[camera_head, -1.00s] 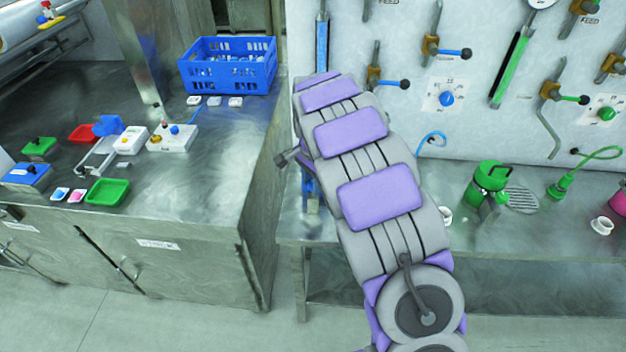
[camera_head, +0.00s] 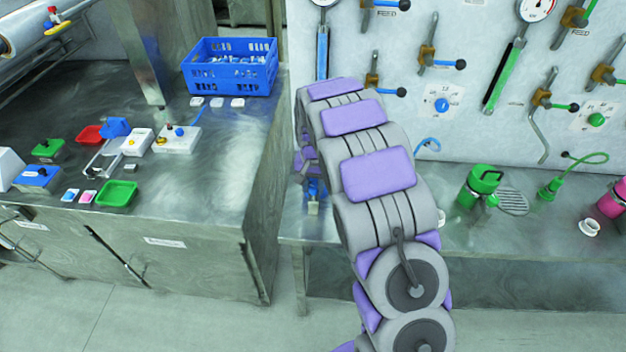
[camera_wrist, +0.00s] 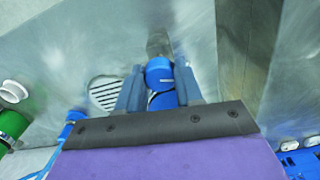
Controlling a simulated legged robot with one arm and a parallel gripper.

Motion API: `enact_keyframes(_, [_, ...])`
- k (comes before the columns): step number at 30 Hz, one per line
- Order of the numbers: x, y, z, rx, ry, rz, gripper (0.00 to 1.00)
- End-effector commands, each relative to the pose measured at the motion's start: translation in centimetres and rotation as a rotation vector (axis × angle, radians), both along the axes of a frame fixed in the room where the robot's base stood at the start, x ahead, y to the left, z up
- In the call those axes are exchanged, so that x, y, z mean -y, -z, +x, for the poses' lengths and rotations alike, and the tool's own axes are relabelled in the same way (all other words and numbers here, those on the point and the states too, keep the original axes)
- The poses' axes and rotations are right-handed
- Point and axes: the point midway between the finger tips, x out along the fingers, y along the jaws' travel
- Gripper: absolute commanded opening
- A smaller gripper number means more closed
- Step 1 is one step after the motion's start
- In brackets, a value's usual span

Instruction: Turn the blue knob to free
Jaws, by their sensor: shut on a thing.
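The blue knob (camera_head: 442,105) sits on a white labelled plate on the wall panel, right of my arm in the head view. Its labels are too small to read, so I cannot tell its setting. My gripper (camera_wrist: 160,85) is shut on a blue canister (camera_wrist: 160,77), seen between the two fingers in the wrist view. In the head view my arm mostly hides the gripper, and a bit of blue (camera_head: 315,190) shows beside it low at the counter's left end. The gripper is well away from the knob.
Blue-handled levers (camera_head: 460,64) are near the knob. A green knob (camera_head: 596,119) is further right. A green canister (camera_head: 481,186) stands on the counter beside a drain grate (camera_head: 513,201). A blue crate (camera_head: 230,82) and small boxes are on the left bench.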

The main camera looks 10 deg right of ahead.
Motion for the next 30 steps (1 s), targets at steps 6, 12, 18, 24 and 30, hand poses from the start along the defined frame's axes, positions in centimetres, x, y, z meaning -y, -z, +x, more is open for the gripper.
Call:
enact_keyframes(6, [-0.1,-0.62,0.39,0.014,-0.204,0.0,0.05])
enact_keyframes(12, [-0.08,-0.6,0.42,0.015,-0.394,0.0,0.06])
enact_keyframes(18, [-0.11,-0.47,0.22,0.01,-0.575,0.001,0.05])
enact_keyframes(24, [-0.12,-0.33,0.06,0.005,-0.728,0.002,0.06])
enact_keyframes(30, [-0.05,-0.21,0.0,0.004,-0.833,0.003,0.05])
